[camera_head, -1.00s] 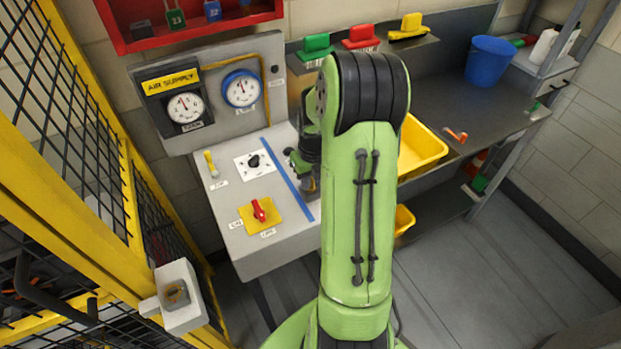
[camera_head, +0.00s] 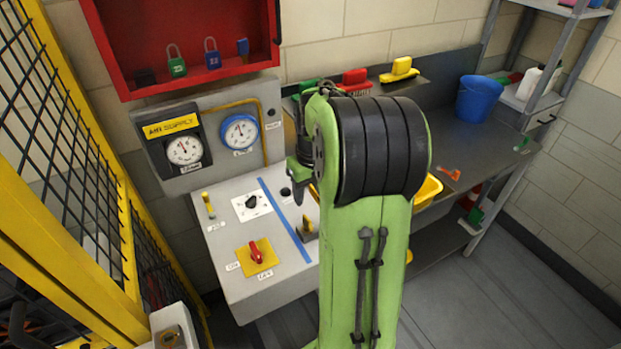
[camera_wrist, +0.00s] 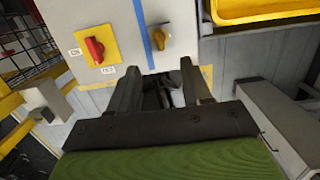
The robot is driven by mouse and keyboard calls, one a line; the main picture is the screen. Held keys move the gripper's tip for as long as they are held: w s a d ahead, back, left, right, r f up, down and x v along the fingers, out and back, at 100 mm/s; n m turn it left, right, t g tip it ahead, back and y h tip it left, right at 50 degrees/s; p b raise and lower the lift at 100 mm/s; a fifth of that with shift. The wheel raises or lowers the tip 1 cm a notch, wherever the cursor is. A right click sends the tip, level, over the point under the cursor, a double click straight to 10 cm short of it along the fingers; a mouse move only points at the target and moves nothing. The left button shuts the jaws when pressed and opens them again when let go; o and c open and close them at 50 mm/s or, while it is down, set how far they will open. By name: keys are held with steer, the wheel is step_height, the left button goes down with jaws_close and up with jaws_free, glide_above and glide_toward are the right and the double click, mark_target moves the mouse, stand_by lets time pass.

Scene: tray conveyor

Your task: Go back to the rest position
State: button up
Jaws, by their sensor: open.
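My gripper (camera_wrist: 170,82) shows in the wrist view with its two dark fingers apart and nothing between them. In the head view my green arm stands raised in the middle, and my gripper (camera_head: 299,178) hangs at its left side above the control panel, partly hidden by the arm. The grey panel (camera_head: 222,280) carries a red handle on a yellow plate (camera_head: 257,256), a black knob on a white plate (camera_head: 251,203) and a dark and yellow switch (camera_head: 307,229) right of the blue stripe. In the wrist view that switch (camera_wrist: 160,37) is just beyond the fingers, apart from them.
A yellow mesh fence (camera_head: 70,220) stands close on the left. A red lock cabinet (camera_head: 190,85) hangs above the gauges. A bench with a blue bucket (camera_head: 479,98) and a yellow bin (camera_head: 428,191) lies to the right. The floor at right is clear.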

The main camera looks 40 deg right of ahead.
steer(key=r, duration=0.3)
steer(key=shift+s+r, duration=0.2)
steer(key=shift+r, duration=0.15)
steer(key=s+a+r+n+t+h, duration=0.1)
steer(key=s+a+r+n, duration=0.2)
steer(key=a+n, duration=0.65)
steer(key=s+a+r+n+t, duration=0.1)
steer(key=s+a+r+n, duration=0.15)
steer(key=a+n, duration=0.7)
steer(key=s+a+n+t, duration=0.1)
steer(key=s+n, duration=0.3)
steer(key=n, duration=0.6)
steer(key=s+a+n+t+y, duration=0.1)
steer(key=s+n, duration=0.3)
steer(key=n, duration=0.6)
steer(key=shift+a+f, duration=0.45)
steer(key=shift+a, duration=0.4)
